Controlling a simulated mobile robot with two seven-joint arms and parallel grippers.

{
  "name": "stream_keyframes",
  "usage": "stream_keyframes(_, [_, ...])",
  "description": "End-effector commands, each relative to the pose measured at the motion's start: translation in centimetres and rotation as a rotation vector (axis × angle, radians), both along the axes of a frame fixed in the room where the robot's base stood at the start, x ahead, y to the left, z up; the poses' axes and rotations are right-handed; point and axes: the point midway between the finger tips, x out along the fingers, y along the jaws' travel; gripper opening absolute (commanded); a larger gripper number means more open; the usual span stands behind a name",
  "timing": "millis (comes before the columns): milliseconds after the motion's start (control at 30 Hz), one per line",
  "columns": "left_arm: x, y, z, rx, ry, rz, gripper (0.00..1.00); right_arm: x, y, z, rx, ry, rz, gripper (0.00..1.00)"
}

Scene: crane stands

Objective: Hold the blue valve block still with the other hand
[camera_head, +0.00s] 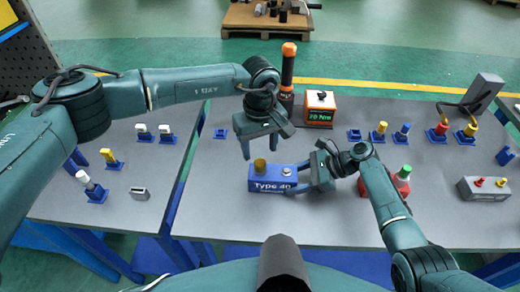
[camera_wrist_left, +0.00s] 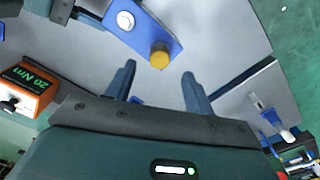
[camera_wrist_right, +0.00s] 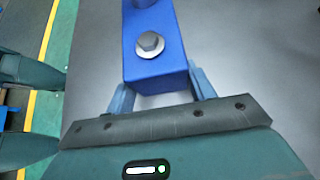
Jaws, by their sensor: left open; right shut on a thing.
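The blue valve block (camera_head: 270,184), marked "Type 40", lies on the grey table with a yellow cap (camera_head: 260,166) at its left and a silver bolt (camera_head: 286,171) at its right. My right gripper (camera_head: 318,180) is shut on the block's right end; in the right wrist view the fingers (camera_wrist_right: 163,92) sit on both sides of the block (camera_wrist_right: 155,62). My left gripper (camera_head: 260,150) is open and empty above the block, near the yellow cap. In the left wrist view the yellow cap (camera_wrist_left: 159,57) shows beyond the open fingers (camera_wrist_left: 160,80).
A torque unit reading 20 Nm (camera_head: 320,108) and an orange-black tool (camera_head: 288,70) stand behind the block. Several small blue stands with coloured parts are at both sides. A grey box (camera_head: 482,189) is at right. The table in front of the block is clear.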

Motion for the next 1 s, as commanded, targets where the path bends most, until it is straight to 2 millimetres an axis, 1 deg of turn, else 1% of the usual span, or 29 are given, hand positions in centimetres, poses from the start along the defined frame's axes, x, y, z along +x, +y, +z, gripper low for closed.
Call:
stream_keyframes(233, [0.0,0.0,0.1,-0.001,0.000,0.000,0.53,0.0,0.0,0.0,0.000,0.000,0.000,0.23])
stream_keyframes(367, [0.1,0.0,1.1,-0.002,-0.002,0.000,0.53,0.0,0.0,0.0,0.000,0.000,0.000,0.23])
stream_keyframes(467, [0.1,0.0,2.8,-0.003,-0.004,0.000,0.53,0.0,0.0,0.0,0.000,0.000,0.000,0.23])
stream_keyframes(700, [0.1,0.0,8.0,-0.002,-0.003,0.000,0.53,0.0,0.0,0.0,0.000,0.000,0.000,0.23])
stream_keyframes(800, [0.0,0.0,9.8,-0.001,-0.003,0.000,0.53,0.0,0.0,0.0,0.000,0.000,0.000,0.23])
stream_keyframes(900, [0.0,0.0,11.0,-0.001,0.000,0.000,0.53,0.0,0.0,0.0,0.000,0.000,0.000,0.23])
stream_keyframes(1000, [0.0,0.0,11.8,0.000,-0.001,0.000,0.53,0.0,0.0,0.0,0.000,0.000,0.000,0.23])
